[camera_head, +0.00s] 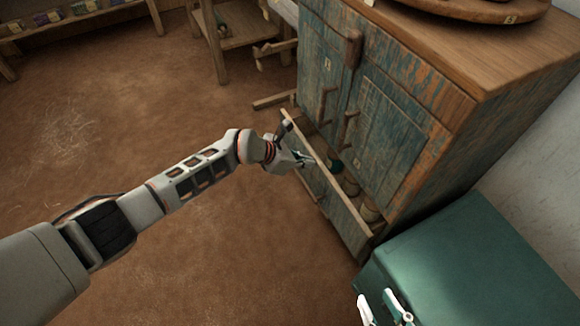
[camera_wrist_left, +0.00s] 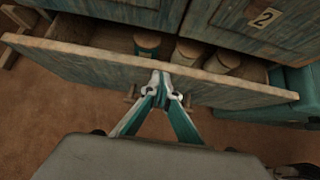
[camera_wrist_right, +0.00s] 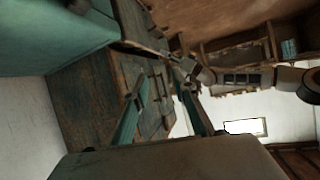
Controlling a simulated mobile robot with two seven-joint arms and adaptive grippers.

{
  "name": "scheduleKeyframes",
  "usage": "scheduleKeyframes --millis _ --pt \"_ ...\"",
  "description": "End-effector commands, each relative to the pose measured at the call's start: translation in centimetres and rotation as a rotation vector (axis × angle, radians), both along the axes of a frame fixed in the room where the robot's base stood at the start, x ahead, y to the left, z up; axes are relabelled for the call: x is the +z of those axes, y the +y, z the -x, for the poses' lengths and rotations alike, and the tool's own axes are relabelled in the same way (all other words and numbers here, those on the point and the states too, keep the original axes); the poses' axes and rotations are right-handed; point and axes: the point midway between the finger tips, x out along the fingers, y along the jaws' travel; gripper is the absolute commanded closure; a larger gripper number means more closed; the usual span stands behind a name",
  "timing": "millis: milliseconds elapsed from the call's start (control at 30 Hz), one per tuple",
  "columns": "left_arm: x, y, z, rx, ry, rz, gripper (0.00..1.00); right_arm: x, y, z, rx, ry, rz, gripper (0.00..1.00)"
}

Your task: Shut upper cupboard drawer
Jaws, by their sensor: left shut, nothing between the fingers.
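The blue, worn wooden cupboard (camera_head: 385,125) stands at the right in the head view. One drawer (camera_head: 345,201) is pulled out below its doors, and several round containers stand inside. In the left wrist view the drawer's front board (camera_wrist_left: 85,66) crosses the picture. My left gripper (camera_head: 311,161) is shut and empty, its tips at the middle of the board's outer face (camera_wrist_left: 161,82); whether they touch it I cannot tell. My right gripper (camera_head: 386,300) is open and empty beside the green box, away from the drawer; its parted fingers show in the right wrist view (camera_wrist_right: 165,88).
A green box (camera_head: 480,265) stands right of the drawer, close to the cupboard. A round wooden tray (camera_head: 480,12) lies on the cupboard top. A small wooden stand (camera_head: 240,35) is behind, left of the cupboard. The brown floor (camera_head: 220,260) at left is clear.

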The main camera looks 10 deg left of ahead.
Motion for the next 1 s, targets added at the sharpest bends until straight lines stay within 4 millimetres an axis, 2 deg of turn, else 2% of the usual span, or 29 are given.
scheduleKeyframes --millis 133,400,800,1000 --pt "-0.3 -1.5 -0.8 -0.001 0.003 0.001 1.0 0.5 0.4 -0.4 -0.003 -0.012 -0.022 0.73" --pt "0.0 -2.3 -1.6 0.0 -0.001 0.001 1.0 0.6 0.7 -0.5 -0.007 -0.012 -0.043 0.73" --pt "0.1 -2.2 -1.6 0.0 -0.002 0.0 1.0 0.5 0.7 -0.3 -0.007 -0.007 -0.044 0.73" --pt "0.5 -0.6 -1.3 0.003 -0.006 -0.001 1.0 1.2 0.4 -0.7 -0.004 -0.027 -0.02 0.73"
